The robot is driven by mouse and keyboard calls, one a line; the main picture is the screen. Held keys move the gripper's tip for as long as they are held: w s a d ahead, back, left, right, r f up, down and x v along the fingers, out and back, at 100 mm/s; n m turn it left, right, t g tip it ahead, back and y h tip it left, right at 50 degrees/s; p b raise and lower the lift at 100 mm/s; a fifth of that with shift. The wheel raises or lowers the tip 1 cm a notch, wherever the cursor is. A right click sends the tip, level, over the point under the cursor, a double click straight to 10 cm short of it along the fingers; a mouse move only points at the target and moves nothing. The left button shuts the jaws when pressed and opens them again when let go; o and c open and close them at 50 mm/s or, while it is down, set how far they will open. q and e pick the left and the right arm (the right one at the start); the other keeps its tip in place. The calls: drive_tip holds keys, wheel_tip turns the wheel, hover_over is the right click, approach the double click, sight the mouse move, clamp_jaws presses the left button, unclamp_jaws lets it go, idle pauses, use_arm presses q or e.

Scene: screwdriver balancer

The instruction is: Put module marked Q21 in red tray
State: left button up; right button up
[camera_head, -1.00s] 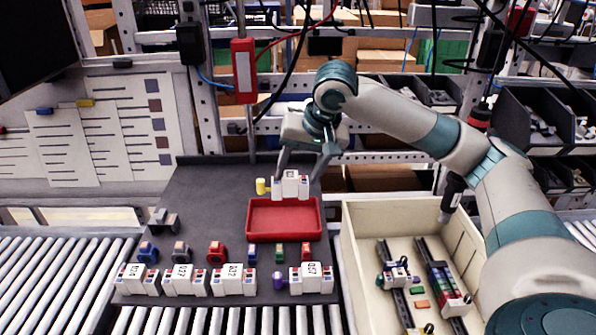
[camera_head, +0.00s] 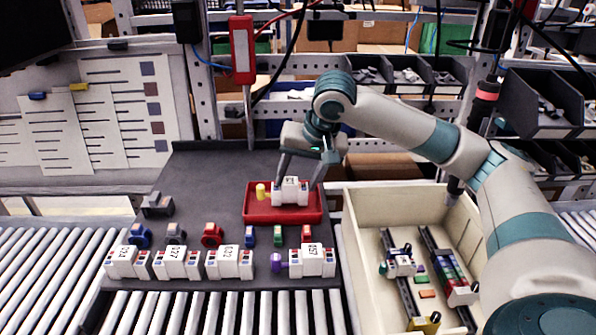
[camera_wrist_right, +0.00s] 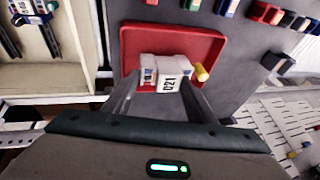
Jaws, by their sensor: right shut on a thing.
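The white module marked Q21 (camera_head: 290,192) has a yellow knob on its left end in the head view. It is between the fingers of my right gripper (camera_head: 302,188), which is shut on it. The red tray (camera_head: 283,216) lies on the dark mat, and the module is over the tray, near its back edge. In the right wrist view the module (camera_wrist_right: 168,74) shows its label and overlaps the near part of the tray (camera_wrist_right: 200,42); the gripper fingers (camera_wrist_right: 165,95) flank it. I cannot tell whether the module touches the tray floor. My left gripper is not in view.
A row of white labelled modules (camera_head: 228,263) stands along the front of the dark mat (camera_head: 195,195), with small coloured parts behind them. A cream bin (camera_head: 361,246) with rails and parts stands to the right. Roller conveyors (camera_head: 40,270) run at the left and front.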

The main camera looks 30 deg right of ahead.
drive_tip(key=shift+f, duration=0.45)
drive_tip(key=o, duration=1.5)
drive_tip(key=shift+r, duration=0.1)
drive_tip(key=b+v, duration=0.2)
drive_tip(key=v, duration=1.5)
drive_tip(key=shift+r, duration=0.1)
